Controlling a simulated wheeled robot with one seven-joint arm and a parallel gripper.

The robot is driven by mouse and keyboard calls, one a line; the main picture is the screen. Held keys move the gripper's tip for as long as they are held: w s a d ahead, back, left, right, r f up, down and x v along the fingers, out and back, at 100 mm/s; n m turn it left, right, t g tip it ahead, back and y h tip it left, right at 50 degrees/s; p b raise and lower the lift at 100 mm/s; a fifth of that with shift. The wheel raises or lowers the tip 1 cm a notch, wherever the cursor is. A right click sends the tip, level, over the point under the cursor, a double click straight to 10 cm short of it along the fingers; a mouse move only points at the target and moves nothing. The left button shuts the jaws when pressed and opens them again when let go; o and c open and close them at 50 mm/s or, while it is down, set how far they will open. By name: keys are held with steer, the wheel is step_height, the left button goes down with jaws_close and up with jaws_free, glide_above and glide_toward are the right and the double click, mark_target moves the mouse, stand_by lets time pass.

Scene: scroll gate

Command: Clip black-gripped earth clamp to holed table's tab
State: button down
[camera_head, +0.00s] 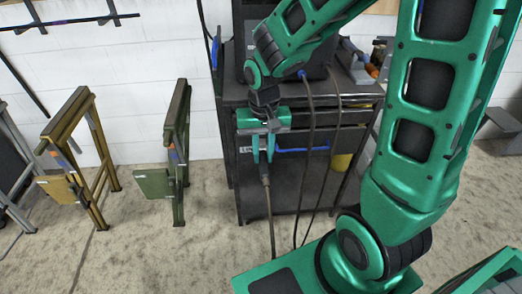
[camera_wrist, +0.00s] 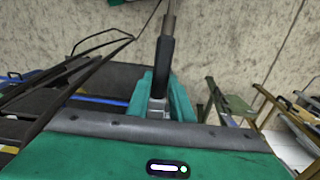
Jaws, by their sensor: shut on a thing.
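My gripper (camera_head: 263,155) points downward in front of the dark cart in the head view. It is shut on the earth clamp, whose black grip (camera_head: 265,181) hangs below the green fingers, with a cable running down to the floor. In the wrist view the black grip (camera_wrist: 164,62) sticks out beyond the fingers of my gripper (camera_wrist: 160,98), and a pale metal part shows between them. The clamp's jaws are mostly hidden by the fingers. I cannot make out a holed table or its tab for certain in either view.
The dark cart (camera_head: 238,200) with shelves stands right behind my gripper; dark cables hang in front of it. A green folding stand (camera_head: 178,150) and an ochre one (camera_head: 82,150) stand to the left. A grey object (camera_head: 505,119) shows at far right. Floor at front left is clear.

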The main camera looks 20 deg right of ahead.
steer(key=shift+s+a, duration=0.25)
steer(key=shift+s, duration=0.4)
steer(key=shift+s+a, duration=0.2)
steer(key=shift+s, duration=0.4)
steer(key=shift+a, duration=0.1)
stand_by(0.4)
